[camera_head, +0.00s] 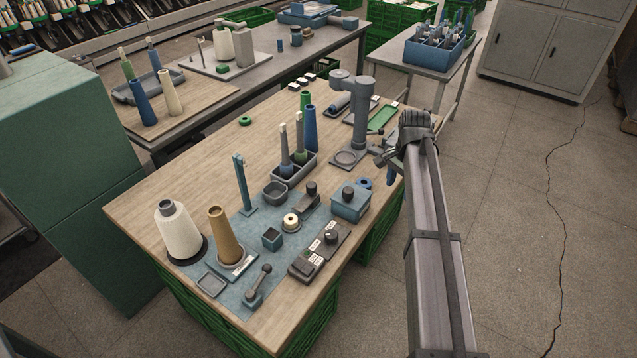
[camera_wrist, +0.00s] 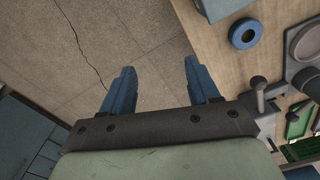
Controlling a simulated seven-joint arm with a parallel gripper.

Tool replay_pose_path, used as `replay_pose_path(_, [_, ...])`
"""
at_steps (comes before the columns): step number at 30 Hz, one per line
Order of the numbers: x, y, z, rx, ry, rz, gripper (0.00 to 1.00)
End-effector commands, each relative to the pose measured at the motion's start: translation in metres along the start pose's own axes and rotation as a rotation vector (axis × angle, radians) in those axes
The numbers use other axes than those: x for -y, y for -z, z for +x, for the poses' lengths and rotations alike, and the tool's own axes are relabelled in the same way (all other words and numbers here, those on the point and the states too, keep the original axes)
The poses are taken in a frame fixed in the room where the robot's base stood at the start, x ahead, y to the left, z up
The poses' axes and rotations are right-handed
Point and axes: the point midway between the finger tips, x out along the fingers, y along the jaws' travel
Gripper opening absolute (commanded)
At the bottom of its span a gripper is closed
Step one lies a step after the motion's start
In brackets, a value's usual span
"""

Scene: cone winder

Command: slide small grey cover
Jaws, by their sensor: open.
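A small grey piece with a dark knob (camera_head: 309,197) sits on the blue mat, between the grey bin and the blue box; it may be the small grey cover, but I cannot tell for sure. My gripper hangs at the table's right edge, with a blue finger (camera_head: 390,174) showing in the head view. In the wrist view my gripper (camera_wrist: 162,86) has its two blue fingers wide apart, with nothing between them. Floor shows behind them, and the table edge is to their right. The gripper is well apart from the grey piece.
A yarn cone (camera_head: 178,235), a brown cone (camera_head: 223,235) and a switch panel (camera_head: 308,262) stand nearer the front.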

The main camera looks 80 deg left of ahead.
Motion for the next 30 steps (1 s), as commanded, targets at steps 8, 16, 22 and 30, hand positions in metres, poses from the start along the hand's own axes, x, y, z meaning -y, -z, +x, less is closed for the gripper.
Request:
replay_pose_path(8, [0.127, -0.094, -0.054, 0.000, 0.000, -0.063, 0.60])
replay_pose_path(16, [0.184, -0.159, -0.084, 0.001, -0.001, -0.091, 0.60])
replay_pose_path(22, [0.191, -0.169, -0.082, 0.001, -0.002, -0.094, 0.60])
replay_pose_path(30, [0.190, -0.169, -0.044, 0.002, -0.003, -0.094, 0.60])
